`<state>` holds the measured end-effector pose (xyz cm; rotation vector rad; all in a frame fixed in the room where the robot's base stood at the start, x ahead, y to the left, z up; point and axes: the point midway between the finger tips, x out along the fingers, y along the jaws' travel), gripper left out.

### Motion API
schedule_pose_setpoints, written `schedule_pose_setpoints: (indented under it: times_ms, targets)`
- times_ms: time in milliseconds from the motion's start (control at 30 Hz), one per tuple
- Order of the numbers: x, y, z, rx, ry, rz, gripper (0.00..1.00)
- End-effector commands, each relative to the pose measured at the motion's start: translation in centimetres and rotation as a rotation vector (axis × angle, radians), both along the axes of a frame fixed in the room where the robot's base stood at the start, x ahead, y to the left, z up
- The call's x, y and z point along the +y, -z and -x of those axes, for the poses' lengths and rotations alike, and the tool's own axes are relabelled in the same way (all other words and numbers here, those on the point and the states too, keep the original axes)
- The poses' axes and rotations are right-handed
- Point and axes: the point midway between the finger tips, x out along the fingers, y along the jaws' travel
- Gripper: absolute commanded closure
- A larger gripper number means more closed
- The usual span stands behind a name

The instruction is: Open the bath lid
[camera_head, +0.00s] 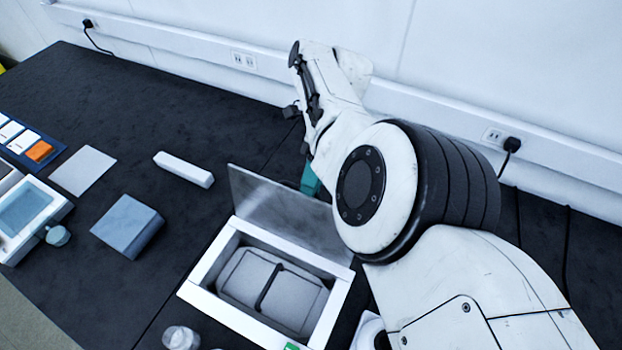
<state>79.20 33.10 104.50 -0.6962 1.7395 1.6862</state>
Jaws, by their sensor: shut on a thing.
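The bath (194,283) is a white-rimmed box at the lower middle, with a grey interior and two rounded grey blocks inside. Its grey, see-through lid (265,207) stands raised and tilted at the bath's far edge, so the inside is open to view. A teal part (310,180) shows just behind the lid's top edge, partly hidden by the lid and my arm. My gripper (299,128) is beyond the lid, above the teal part. It is shut on the lid, though the contact is mostly hidden.
A grey-blue block (127,226), a white bar (184,169) and a pale flat square (83,170) lie left of the bath. A clear jar (181,338) stands near its front left corner. The wall with a white rail (170,40) is behind. The dark bench is clear at the back left.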

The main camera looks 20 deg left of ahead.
Motion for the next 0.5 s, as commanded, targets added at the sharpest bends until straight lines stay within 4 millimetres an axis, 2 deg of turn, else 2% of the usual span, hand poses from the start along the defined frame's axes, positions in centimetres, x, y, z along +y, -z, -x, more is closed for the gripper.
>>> schedule_pose_setpoints:
  times_ms: [33,67,200,500]
  targets:
    - [-0.61,0.8,-0.83,-0.03,0.019,0.006,1.0]
    - [-0.62,0.78,-0.83,-0.03,0.019,0.007,0.74]
    - [-0.6,0.69,-0.85,-0.03,0.019,0.006,0.62]
    - [-0.5,0.41,-0.85,-0.03,0.018,0.005,0.62]
